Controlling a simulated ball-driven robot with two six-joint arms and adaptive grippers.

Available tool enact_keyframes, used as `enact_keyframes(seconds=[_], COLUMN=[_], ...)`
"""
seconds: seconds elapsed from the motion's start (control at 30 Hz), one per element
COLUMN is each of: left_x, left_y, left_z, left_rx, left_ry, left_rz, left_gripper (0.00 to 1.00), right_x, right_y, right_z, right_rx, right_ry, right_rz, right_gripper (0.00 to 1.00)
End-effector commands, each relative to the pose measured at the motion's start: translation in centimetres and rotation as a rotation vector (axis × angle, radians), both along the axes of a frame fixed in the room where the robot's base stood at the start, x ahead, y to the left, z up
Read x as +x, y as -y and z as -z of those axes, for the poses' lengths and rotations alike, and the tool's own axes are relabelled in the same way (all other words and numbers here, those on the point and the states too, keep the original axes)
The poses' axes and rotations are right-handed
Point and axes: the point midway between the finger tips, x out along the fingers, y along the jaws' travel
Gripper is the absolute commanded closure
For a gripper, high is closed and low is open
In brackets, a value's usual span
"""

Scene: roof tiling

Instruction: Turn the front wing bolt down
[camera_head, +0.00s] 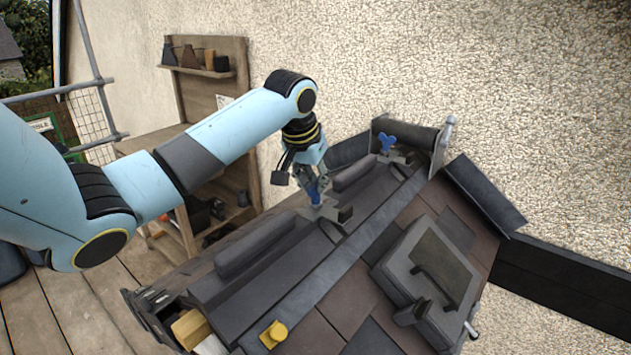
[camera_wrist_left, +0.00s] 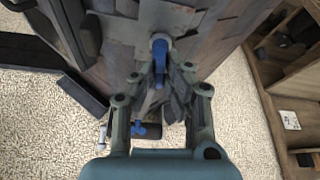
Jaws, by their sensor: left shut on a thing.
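The front blue wing bolt (camera_head: 315,196) stands on a grey bracket (camera_head: 328,214) at the near part of the roof ridge. My left gripper (camera_head: 314,188) comes down on it from above and is shut on it. In the left wrist view the blue bolt (camera_wrist_left: 160,56) sits between the fingertips (camera_wrist_left: 158,72), its pale collar just beyond them. A second blue wing bolt (camera_head: 387,141) stands at the far end of the ridge, clear of the gripper. It also shows in the left wrist view (camera_wrist_left: 140,130). How far the front bolt is screwed in cannot be told.
Dark ridge tiles (camera_head: 250,247) lie along the ridge on both sides of the bracket. A roof window (camera_head: 428,275) is on the right slope. A wooden shelf unit (camera_head: 215,85) stands behind my arm by the wall.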

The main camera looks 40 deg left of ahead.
Motion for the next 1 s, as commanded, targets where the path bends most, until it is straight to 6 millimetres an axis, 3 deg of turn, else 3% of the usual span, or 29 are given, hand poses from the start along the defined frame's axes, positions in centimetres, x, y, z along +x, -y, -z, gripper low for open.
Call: enact_keyframes(seconds=[0.5, 1.0], left_x=[0.49, 0.51], left_y=[-0.45, -0.47], left_z=[-0.80, -0.78], left_rx=[0.011, 0.010], left_ry=[0.018, 0.018], left_rz=[0.427, 0.584], left_gripper=[1.00, 1.00], right_x=[-0.04, -0.04], right_y=[-0.12, 0.24], right_z=[-0.06, -0.08], right_rx=[0.001, -0.003], right_ry=[0.000, 0.000], right_rz=[0.001, -0.001], right_gripper=[1.00, 1.00])
